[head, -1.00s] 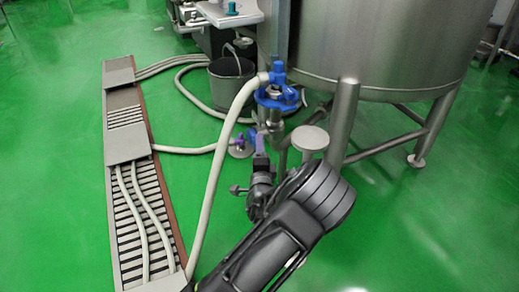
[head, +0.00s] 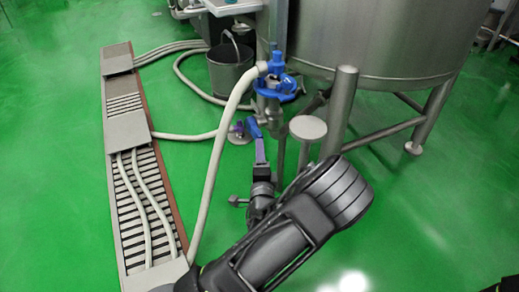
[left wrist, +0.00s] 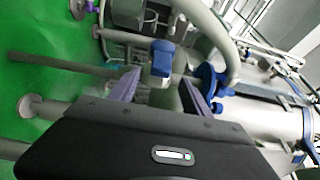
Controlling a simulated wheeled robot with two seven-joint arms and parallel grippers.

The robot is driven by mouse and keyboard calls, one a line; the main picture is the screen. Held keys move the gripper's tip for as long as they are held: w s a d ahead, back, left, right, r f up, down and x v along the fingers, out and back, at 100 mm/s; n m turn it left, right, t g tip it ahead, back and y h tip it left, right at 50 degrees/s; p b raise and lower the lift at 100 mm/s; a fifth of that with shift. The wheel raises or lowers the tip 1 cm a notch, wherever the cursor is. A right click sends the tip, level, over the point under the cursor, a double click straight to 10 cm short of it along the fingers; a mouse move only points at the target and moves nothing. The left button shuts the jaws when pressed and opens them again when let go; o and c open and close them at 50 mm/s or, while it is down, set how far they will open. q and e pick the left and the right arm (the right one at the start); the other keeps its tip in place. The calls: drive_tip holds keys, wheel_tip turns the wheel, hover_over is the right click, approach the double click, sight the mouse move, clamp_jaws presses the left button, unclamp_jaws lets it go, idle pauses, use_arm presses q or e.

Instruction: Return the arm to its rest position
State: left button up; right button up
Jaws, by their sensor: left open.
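My left gripper (head: 260,148) is in front of the valve under the steel tank (head: 375,45). Its two purple fingers show apart in the left wrist view (left wrist: 160,92), with nothing clamped between them. A blue valve handle (head: 253,127) stands just beyond the fingertips; it also shows in the left wrist view (left wrist: 161,58), in line with the gap between the fingers. A blue clamp fitting (head: 275,88) joins a pale hose (head: 222,150) above the handle. My left arm reaches in from the bottom of the head view. My right gripper is not seen.
A slatted floor drain (head: 135,195) with hoses over it runs along the left. A grey bucket (head: 230,75) stands behind the hose. A tank leg (head: 339,112) and a round steel foot plate (head: 308,128) stand close right of my gripper.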

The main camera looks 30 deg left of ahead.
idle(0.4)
use_arm(q)
drive_tip(key=s+d+f+n+g+h, duration=0.2)
drive_tip(key=s+f+n+g, duration=0.15)
drive_tip(key=s+f, duration=0.45)
drive_tip(key=s+d+f+n+g+h, duration=0.3)
drive_tip(key=f+g, duration=0.1)
drive_tip(key=f, duration=0.9)
drive_tip(key=s+d+f+n+g+h, duration=0.4)
drive_tip(key=s+d+f+n+h, duration=0.1)
drive_tip(key=s+d, duration=0.6)
drive_tip(key=s+d+r+n+g+h, duration=0.25)
drive_tip(key=s+d+h, duration=0.2)
drive_tip(key=d, duration=0.55)
drive_tip(key=s+d+r+p, duration=0.1)
drive_tip(key=r+p, duration=1.6)
drive_tip(key=s+d+r+p, duration=0.1)
drive_tip(key=s+r+p, duration=0.1)
drive_tip(key=r+p, duration=1.4)
drive_tip(key=shift+r+m+p, duration=0.3)
drive_tip(key=shift+r+p, duration=0.05)
drive_tip(key=shift+p, duration=0.15)
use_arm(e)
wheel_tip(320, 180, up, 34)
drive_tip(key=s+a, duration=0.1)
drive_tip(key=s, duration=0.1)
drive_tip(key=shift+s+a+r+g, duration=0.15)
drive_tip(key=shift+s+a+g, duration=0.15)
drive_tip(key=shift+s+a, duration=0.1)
